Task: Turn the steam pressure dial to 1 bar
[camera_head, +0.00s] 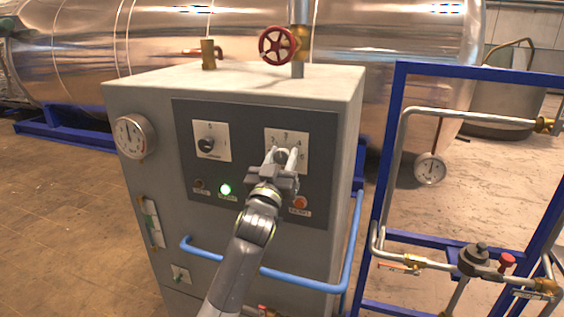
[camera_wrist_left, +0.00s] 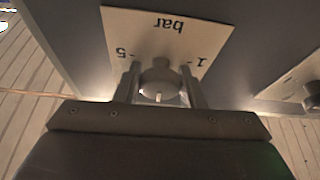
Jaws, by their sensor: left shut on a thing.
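The steam pressure dial is a round grey knob (camera_wrist_left: 160,78) on a white scale plate (camera_head: 298,138) at the right of the control panel. In the head view, digits show along the plate's top edge. In the left wrist view the plate (camera_wrist_left: 170,38) appears upside down, with "bar", "5" and "1" readable. My left gripper (camera_head: 281,155) is at the dial, one finger on each side of the knob, and is shut on it. A small white mark on the knob faces the bottom of the left wrist view. My right gripper is not in view.
A second knob (camera_head: 208,143) sits left on the panel, above a lit green lamp (camera_head: 225,189). An orange lamp (camera_head: 300,203) is close beside my gripper. A blue rail (camera_head: 300,281) runs across the cabinet front. A blue frame with pipes (camera_head: 391,150) stands to the right.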

